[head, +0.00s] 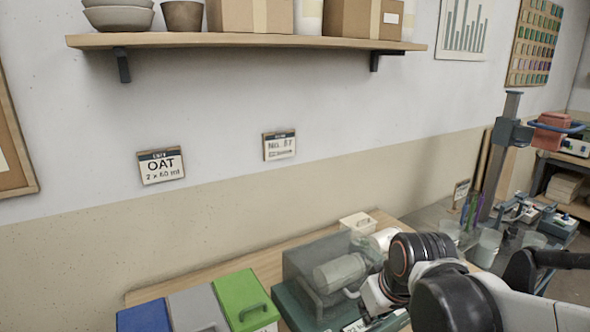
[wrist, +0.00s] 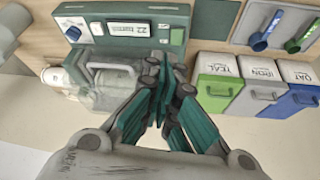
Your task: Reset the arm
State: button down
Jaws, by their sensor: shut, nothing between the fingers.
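My arm (head: 450,290) reaches in from the lower right in the head view, over the bench beside a dark green machine with a clear cover. My gripper (wrist: 165,82) shows in the wrist view with its teal fingers together and nothing between them. It points toward the gap between the machine (wrist: 125,32) and the row of lidded bins. In the head view the fingers are hard to make out behind the arm.
Green (head: 242,298), grey (head: 196,310) and blue (head: 146,318) bins stand left of the machine. The wrist view shows a blue scoop (wrist: 262,38) and a green scoop (wrist: 297,42) on a grey tray. A shelf (head: 250,41) hangs on the wall above.

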jog(key=s+d+r+m+t+h, duration=0.1)
jog(key=s+d, duration=0.4)
jog(key=s, duration=0.5)
jog(key=shift+s+r+m+t+b, duration=0.35)
jog(key=shift+r+m+t, duration=0.35)
jog(key=shift+r+m, duration=0.55)
dwell(3.6)
